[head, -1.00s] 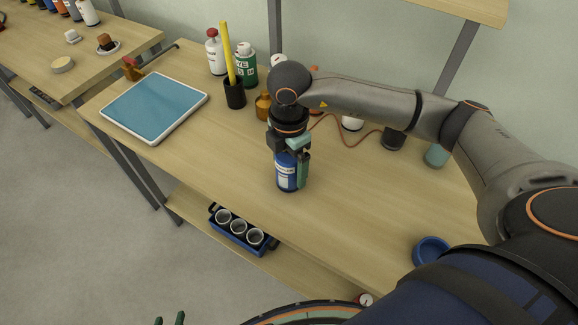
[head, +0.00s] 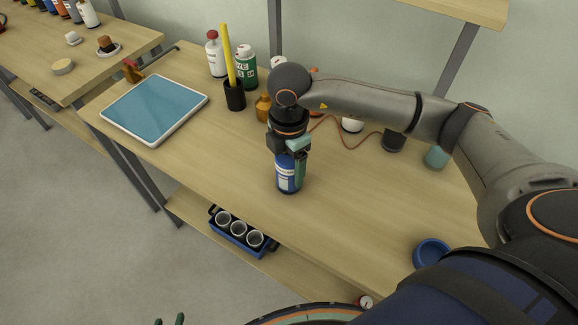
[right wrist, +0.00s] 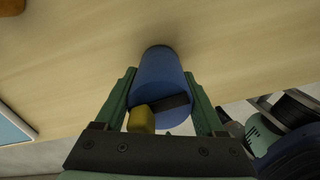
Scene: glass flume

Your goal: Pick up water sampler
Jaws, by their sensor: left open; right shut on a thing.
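The water sampler appears to be a blue cylinder with a white label (head: 286,181), upright at the middle of the near table. My right gripper (head: 289,160) reaches down over it from above and is shut on it. The gripper hides its top in the head view. In the right wrist view the blue cylinder (right wrist: 158,78) lies between the two green fingers, with a small yellow block (right wrist: 141,119) at its near end. I cannot tell whether its base touches the table. My left gripper (head: 169,321) is open and empty at the bottom edge, mostly out of frame.
A blue-topped tray (head: 153,108) lies left on the table (head: 345,215). A black cup (head: 234,96), a green bottle (head: 246,68) and an amber bottle (head: 263,106) stand behind. A blue bowl (head: 432,252) is at right. A rack of cups (head: 236,237) sits on the lower shelf.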

